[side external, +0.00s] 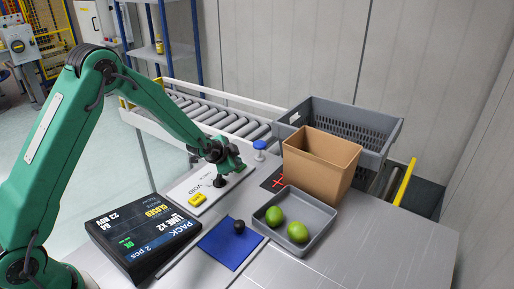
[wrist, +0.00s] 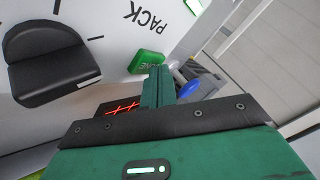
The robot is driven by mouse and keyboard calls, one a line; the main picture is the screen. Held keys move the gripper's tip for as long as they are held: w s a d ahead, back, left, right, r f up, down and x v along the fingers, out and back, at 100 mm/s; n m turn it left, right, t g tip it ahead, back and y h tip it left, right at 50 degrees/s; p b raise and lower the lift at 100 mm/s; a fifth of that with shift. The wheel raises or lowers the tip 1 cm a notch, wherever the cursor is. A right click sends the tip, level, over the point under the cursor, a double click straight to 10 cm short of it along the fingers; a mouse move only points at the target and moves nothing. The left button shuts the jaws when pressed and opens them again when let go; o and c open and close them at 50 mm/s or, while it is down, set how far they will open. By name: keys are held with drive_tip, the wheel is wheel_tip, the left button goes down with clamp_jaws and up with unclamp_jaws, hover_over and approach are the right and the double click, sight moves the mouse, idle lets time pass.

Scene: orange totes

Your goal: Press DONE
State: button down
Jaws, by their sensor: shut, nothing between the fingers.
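The green DONE button (wrist: 147,62) shows in the wrist view, on a white panel (side external: 184,187) that lies on the table. In the side view my gripper (side external: 238,166) is low over the panel's far right end and hides the button. In the wrist view my shut, empty fingers (wrist: 157,72) are right at the button's near edge. I cannot tell whether they touch it or whether it is pressed in. A black knob (wrist: 45,60) stands left of the button, beside the PACK mark. A yellow button (side external: 197,199) sits near the VOID mark.
A dark display (side external: 140,232) reads "PACK 2 pcs". A blue mat (side external: 222,252) carries a small black object (side external: 239,226). Two green fruits (side external: 275,215) lie in a grey tray (side external: 268,233). A brown carton (side external: 315,165), grey crate (side external: 365,130) and blue-topped post (side external: 259,145) stand beyond.

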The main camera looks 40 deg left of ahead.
idle(0.6)
drive_tip(key=shift+r, duration=0.8)
drive_tip(key=shift+r, duration=0.15)
drive_tip(key=shift+r, duration=2.4)
